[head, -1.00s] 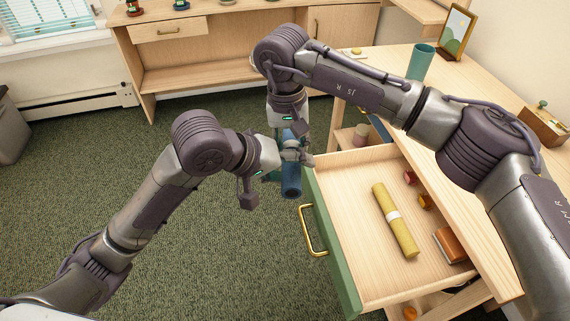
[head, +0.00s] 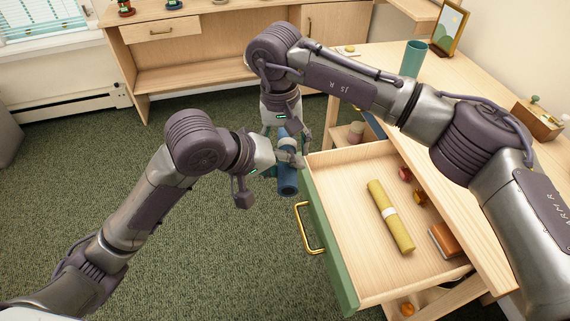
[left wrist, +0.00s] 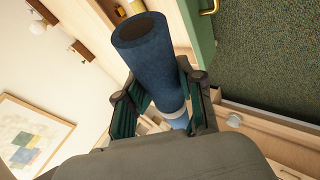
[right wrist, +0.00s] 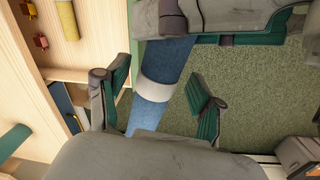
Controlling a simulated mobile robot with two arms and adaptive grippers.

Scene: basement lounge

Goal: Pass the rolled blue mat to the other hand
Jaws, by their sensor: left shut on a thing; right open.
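The rolled blue mat (head: 288,182) with a pale band hangs in the air just left of the open drawer in the head view. My left gripper (head: 284,160) is shut on it; in the left wrist view the mat (left wrist: 158,62) lies between the two green-padded fingers (left wrist: 160,105). In the right wrist view my right gripper (right wrist: 158,95) is open, its fingers on either side of the mat's pale band (right wrist: 156,88), with gaps visible. My left gripper crosses the mat at the top of that view. In the head view the right gripper's fingers are partly hidden.
The open drawer (head: 341,222) with a green front stands close right of the mat. It holds a rolled yellow mat (head: 390,215), an orange-brown box (head: 447,238) and small red and yellow items. A teal cup (head: 413,59) stands on the desk. Carpet to the left is clear.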

